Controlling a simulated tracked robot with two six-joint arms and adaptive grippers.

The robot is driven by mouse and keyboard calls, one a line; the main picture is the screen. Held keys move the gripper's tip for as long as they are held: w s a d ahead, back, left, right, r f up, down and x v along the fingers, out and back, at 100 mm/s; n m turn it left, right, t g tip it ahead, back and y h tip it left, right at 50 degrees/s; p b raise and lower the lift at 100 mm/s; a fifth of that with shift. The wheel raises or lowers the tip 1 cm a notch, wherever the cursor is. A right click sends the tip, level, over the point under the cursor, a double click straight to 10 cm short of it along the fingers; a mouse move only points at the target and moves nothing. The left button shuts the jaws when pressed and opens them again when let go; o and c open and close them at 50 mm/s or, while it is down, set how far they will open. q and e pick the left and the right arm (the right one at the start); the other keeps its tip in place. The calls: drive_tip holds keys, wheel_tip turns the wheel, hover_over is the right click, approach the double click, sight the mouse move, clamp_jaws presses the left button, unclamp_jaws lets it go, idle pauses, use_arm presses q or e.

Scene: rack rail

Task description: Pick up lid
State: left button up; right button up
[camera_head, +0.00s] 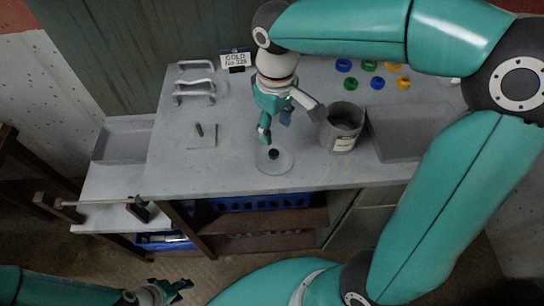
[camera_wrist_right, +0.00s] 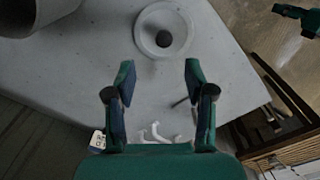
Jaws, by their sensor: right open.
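The lid is a pale round disc with a dark round knob (camera_head: 273,155), lying flat near the front edge of the grey worktop. It also shows in the right wrist view (camera_wrist_right: 163,38), beyond the fingertips. My right gripper (camera_head: 275,127) is open and empty above and just behind the lid, apart from it. In the right wrist view its two fingers (camera_wrist_right: 160,72) stand wide apart, with the knob ahead of the gap. My left gripper (camera_head: 168,291) is low at the bottom left of the head view, away from the worktop; its finger gap is unclear.
White handles (camera_head: 194,85), a plate with an upright peg (camera_head: 201,135) and a sign (camera_head: 235,59) are left and behind. Coloured rings (camera_head: 370,66) lie at the back.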

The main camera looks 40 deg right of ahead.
sight(273, 152)
drive_tip(key=f, duration=0.8)
drive_tip(key=shift+s+a+f, duration=0.1)
drive_tip(key=shift+a+f, duration=0.1)
drive_tip(key=shift+a, duration=0.1)
clamp_jaws()
